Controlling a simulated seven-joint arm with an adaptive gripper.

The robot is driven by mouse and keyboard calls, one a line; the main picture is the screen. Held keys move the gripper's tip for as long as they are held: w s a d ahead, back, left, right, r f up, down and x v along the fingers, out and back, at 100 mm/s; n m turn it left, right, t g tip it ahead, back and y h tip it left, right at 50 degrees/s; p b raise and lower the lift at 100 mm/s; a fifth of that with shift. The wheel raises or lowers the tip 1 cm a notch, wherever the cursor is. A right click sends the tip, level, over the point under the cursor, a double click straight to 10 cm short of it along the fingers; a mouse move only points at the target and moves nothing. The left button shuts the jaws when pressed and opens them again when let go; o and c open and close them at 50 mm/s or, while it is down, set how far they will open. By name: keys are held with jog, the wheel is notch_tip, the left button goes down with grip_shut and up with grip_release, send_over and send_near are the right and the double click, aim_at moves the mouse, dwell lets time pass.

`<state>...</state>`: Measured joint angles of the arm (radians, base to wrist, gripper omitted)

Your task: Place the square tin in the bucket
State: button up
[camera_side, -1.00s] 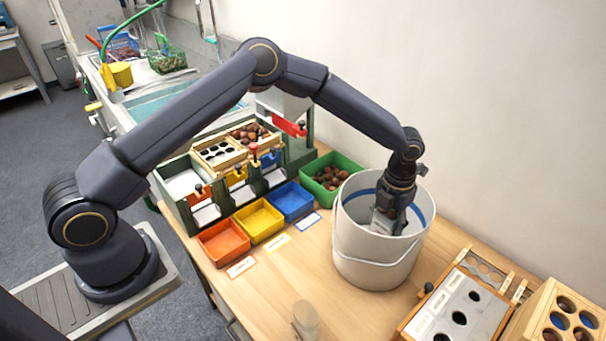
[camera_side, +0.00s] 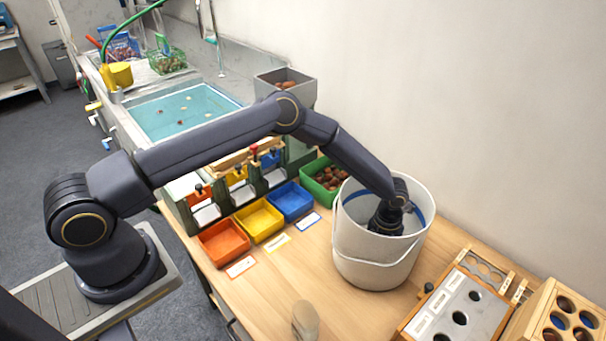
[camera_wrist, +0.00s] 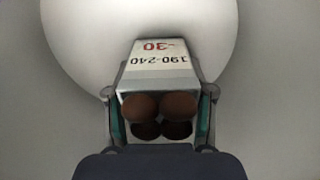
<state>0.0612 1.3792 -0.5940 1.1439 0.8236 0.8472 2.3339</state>
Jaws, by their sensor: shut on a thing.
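The square tin (camera_wrist: 158,62) is held between the fingers of my gripper (camera_wrist: 160,120) in the wrist view. Its sloped face carries the markings "-30" and "190-240", and several brown chestnuts (camera_wrist: 145,106) show at its open end. My gripper is shut on the tin, with a finger on each side. The white bucket (camera_side: 375,262) stands on the wooden table in the side view. My gripper is down inside the bucket, so the side view hides the fingers and the tin. The wrist view shows the bucket's pale inside (camera_wrist: 60,20) around the tin; whether the tin touches the bottom I cannot tell.
Orange (camera_side: 222,243), yellow (camera_side: 259,220) and blue (camera_side: 292,201) trays stand left of the bucket. A green bin (camera_side: 322,174) of chestnuts is behind it. A board with holes (camera_side: 455,309) and a wooden rack (camera_side: 560,318) lie to the right.

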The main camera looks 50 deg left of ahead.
jog(key=shift+f, duration=0.15)
jog(key=o, duration=1.2)
jog(key=shift+o, duration=0.2)
